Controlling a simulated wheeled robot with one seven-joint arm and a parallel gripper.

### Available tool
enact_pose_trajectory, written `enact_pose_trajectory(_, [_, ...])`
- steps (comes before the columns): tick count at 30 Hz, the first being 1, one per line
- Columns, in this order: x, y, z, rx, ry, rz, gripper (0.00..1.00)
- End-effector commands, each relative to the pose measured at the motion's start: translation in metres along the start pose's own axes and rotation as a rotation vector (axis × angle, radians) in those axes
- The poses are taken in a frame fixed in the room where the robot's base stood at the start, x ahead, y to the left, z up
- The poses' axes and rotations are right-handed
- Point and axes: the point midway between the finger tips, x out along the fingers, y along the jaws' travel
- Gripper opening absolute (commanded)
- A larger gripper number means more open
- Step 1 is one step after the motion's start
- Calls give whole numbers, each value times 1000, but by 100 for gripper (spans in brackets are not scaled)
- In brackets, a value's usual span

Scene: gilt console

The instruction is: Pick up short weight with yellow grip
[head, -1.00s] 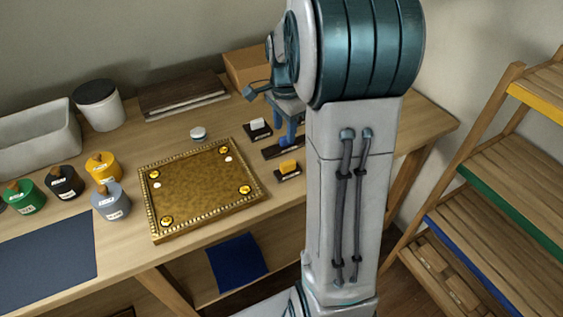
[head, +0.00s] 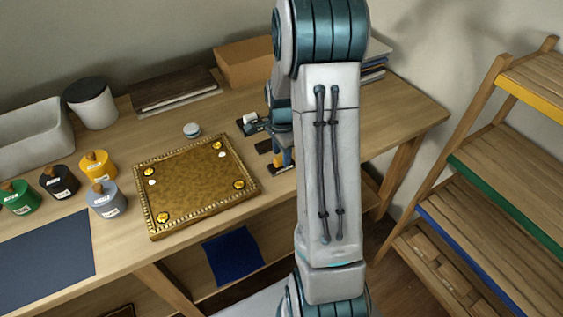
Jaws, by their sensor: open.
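The short weight with the yellow grip (head: 277,168) is a low dark block with a yellow top piece. It lies on the table just right of the gilt panel, mostly hidden by my gripper. My gripper (head: 282,156) has blue fingers pointing down at this weight. It is open; whether the fingers touch the grip or stand around it cannot be told.
Another short weight with a white grip (head: 250,119) lies behind. A cardboard box (head: 245,64) stands at the back. A shelf rack (head: 500,160) is at right.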

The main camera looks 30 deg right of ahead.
Motion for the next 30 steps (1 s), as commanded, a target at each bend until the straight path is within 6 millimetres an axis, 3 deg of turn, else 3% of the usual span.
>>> enact_pose_trajectory(6, [20, 0, 0, -1, 1, 1, 44])
enact_pose_trajectory(13, [21, 0, 0, -1, 1, 0, 44])
enact_pose_trajectory(18, [21, 0, 0, -1, 1, 0, 0])
enact_pose_trajectory(30, [17, -1, 0, -1, 2, -2, 0])
